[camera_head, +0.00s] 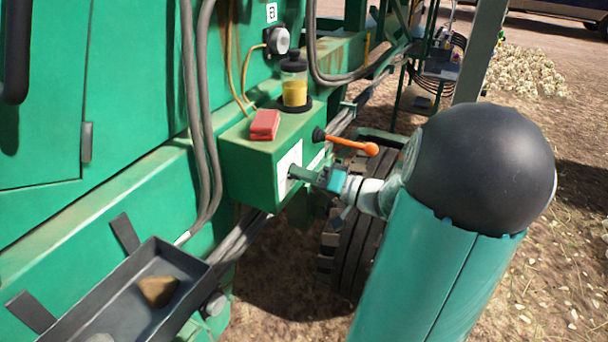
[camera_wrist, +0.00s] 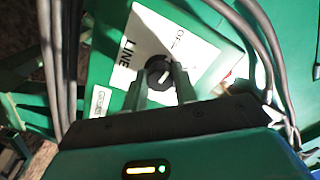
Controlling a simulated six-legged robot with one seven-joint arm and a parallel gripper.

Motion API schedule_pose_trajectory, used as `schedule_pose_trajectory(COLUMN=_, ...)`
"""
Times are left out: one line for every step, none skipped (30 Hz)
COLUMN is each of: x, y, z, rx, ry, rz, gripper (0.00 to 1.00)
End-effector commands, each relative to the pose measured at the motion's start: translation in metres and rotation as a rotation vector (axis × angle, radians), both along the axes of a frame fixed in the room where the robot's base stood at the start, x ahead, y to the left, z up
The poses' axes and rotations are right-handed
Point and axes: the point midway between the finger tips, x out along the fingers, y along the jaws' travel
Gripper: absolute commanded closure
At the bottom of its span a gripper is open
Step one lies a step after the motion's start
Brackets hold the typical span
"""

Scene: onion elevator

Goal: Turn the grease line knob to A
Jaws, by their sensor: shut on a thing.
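The grease line knob (camera_wrist: 157,71) is a round black dial with a white pointer mark, set on a white label plate (camera_wrist: 178,45) on the green box. In the wrist view my gripper (camera_wrist: 160,79) has one finger on each side of the knob and is shut on it. "LINE" reads on the plate, along with part of another word starting "O"; I cannot make out an A. In the head view my gripper (camera_head: 299,173) reaches the white plate (camera_head: 288,170) on the front of the box, and its fingers hide the knob.
The green box (camera_head: 248,163) carries a red block (camera_head: 265,124) and a jar of yellow grease (camera_head: 294,84). An orange-tipped lever (camera_head: 348,143) sticks out just above my gripper. Grey hoses (camera_head: 201,120) run down to the left. A dark tray (camera_head: 122,298) holds a brown lump at lower left.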

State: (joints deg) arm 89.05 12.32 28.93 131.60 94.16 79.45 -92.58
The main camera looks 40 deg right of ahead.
Motion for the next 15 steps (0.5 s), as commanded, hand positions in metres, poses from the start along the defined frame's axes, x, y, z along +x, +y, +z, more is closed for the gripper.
schedule_pose_trajectory(x=0.0003, y=0.0006, z=0.0003, rx=0.025, ry=0.009, rz=0.001, gripper=0.95)
schedule_pose_trajectory(x=0.0003, y=0.0007, z=0.0003, rx=0.042, ry=0.015, rz=0.001, gripper=0.95)
schedule_pose_trajectory(x=0.0005, y=0.0009, z=0.0004, rx=0.069, ry=0.024, rz=0.002, gripper=0.95)
schedule_pose_trajectory(x=0.0004, y=0.0007, z=0.0003, rx=0.091, ry=0.032, rz=0.001, gripper=0.95)
schedule_pose_trajectory(x=0.0006, y=0.0009, z=0.0004, rx=0.114, ry=0.041, rz=0.002, gripper=0.95)
schedule_pose_trajectory(x=0.0005, y=0.0007, z=0.0003, rx=0.145, ry=0.052, rz=0.001, gripper=0.95)
schedule_pose_trajectory(x=0.0007, y=0.0010, z=0.0003, rx=0.169, ry=0.061, rz=0.002, gripper=0.95)
schedule_pose_trajectory(x=0.0005, y=0.0008, z=0.0003, rx=0.195, ry=0.071, rz=0.002, gripper=0.95)
schedule_pose_trajectory(x=0.0007, y=0.0011, z=0.0004, rx=0.231, ry=0.083, rz=0.002, gripper=0.95)
schedule_pose_trajectory(x=0.0004, y=0.0009, z=0.0004, rx=0.257, ry=0.092, rz=0.002, gripper=0.95)
schedule_pose_trajectory(x=0.0006, y=0.0012, z=0.0004, rx=0.283, ry=0.101, rz=0.004, gripper=0.95)
schedule_pose_trajectory(x=0.0004, y=0.0010, z=0.0004, rx=0.320, ry=0.115, rz=0.002, gripper=0.95)
schedule_pose_trajectory(x=0.0005, y=0.0012, z=0.0004, rx=0.347, ry=0.124, rz=0.004, gripper=0.95)
schedule_pose_trajectory(x=0.0003, y=0.0009, z=0.0003, rx=0.374, ry=0.134, rz=0.002, gripper=0.95)
schedule_pose_trajectory(x=0.0005, y=0.0011, z=0.0003, rx=0.410, ry=0.148, rz=0.003, gripper=0.95)
